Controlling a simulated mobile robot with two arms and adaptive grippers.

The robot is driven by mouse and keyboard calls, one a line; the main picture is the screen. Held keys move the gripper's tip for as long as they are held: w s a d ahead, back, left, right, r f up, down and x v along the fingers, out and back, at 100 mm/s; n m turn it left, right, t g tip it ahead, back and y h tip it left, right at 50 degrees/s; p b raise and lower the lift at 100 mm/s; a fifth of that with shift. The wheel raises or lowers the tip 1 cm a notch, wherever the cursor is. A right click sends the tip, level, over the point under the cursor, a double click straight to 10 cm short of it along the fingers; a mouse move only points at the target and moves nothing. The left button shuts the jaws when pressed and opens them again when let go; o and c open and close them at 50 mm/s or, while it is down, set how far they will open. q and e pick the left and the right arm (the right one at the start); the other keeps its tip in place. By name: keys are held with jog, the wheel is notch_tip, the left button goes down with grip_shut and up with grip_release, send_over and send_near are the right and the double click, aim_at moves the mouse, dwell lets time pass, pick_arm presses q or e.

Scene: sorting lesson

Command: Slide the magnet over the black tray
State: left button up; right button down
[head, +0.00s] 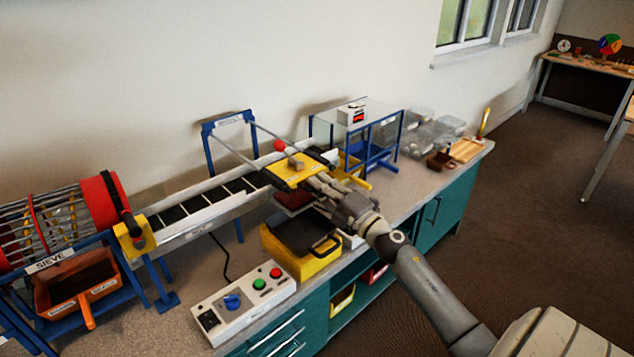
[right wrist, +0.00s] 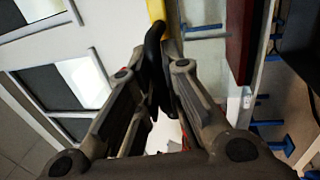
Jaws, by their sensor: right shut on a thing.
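I cannot tell which thing is the black tray. My left gripper is out of view.
A white conveyor (head: 190,225) with a black slatted belt runs from the red sieve drum (head: 100,205). A control box (head: 243,300) with buttons stands at the front edge. A clear-topped blue stand (head: 385,117) is at the right. A dark red tray (head: 293,202) lies beneath the magnet.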

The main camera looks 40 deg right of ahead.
jog(key=shift+f, duration=0.25)
jog(key=c, duration=1.9)
grip_release()
jog(key=shift+s, duration=0.1)
jog(key=o, duration=0.4)
jog(key=shift+s+r, duration=0.15)
jog(key=shift+r, duration=0.05)
jog(key=s, duration=0.4)
jog(key=s+f, duration=0.1)
jog(key=s, duration=0.3)
jog(key=s+d+f, duration=0.1)
jog(key=s, duration=0.2)
jog(key=shift+s, duration=0.4)
